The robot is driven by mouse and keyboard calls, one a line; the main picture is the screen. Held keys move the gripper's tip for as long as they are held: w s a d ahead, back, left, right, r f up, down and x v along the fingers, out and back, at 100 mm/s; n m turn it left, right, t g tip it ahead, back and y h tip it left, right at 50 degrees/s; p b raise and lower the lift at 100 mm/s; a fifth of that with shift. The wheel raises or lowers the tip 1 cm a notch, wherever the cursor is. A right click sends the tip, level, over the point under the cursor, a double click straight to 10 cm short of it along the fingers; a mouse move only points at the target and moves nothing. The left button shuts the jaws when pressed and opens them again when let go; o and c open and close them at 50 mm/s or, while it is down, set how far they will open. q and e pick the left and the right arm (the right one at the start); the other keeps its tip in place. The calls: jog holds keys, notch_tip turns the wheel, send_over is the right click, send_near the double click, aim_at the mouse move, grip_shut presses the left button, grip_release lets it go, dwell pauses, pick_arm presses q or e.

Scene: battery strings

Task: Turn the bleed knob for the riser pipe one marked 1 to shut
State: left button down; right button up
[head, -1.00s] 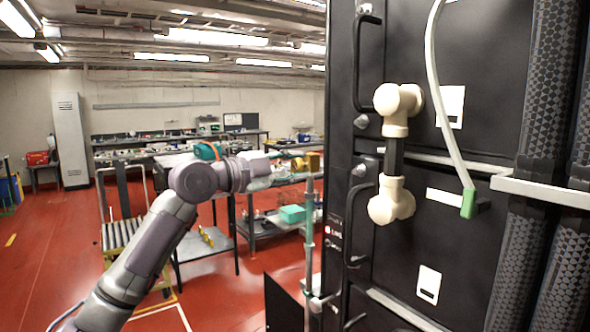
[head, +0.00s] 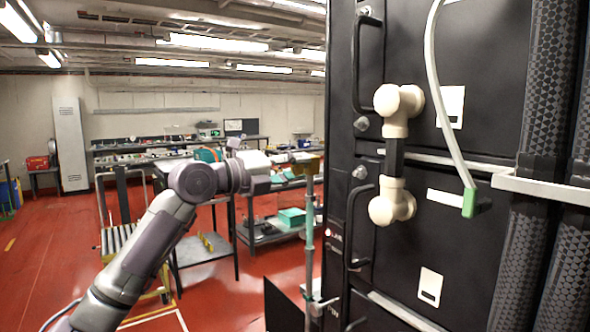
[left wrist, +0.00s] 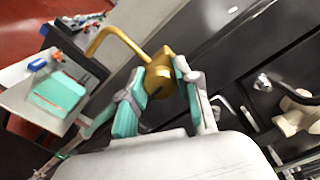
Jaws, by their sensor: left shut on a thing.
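A brass-coloured knob (left wrist: 160,80) sits between the teal-padded fingers of my left gripper (left wrist: 164,72) in the left wrist view. The fingers are shut on it from both sides. A bent brass arm (left wrist: 118,34) runs from beside the knob toward the left. In the head view my left gripper (head: 290,165) reaches the brass part (head: 306,166) at the top of a slim grey-green vertical pipe (head: 309,220), beside the black cabinet. No mark 1 can be read, and the knob's setting cannot be told. My right gripper is not in view.
The black cabinet (head: 440,270) with handles, cream fittings (head: 392,205) and a hanging hose (head: 440,90) stands close on the right. A table (head: 205,250) and shelves stand behind my left arm. Red floor (head: 50,260) is open at the left.

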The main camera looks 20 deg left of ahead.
pick_arm(q)
jog(key=shift+f+m, duration=0.1)
jog(key=shift+m, duration=0.8)
jog(key=c, duration=0.8)
grip_release()
jog(key=v, duration=1.2)
jog(key=shift+w+a, duration=0.1)
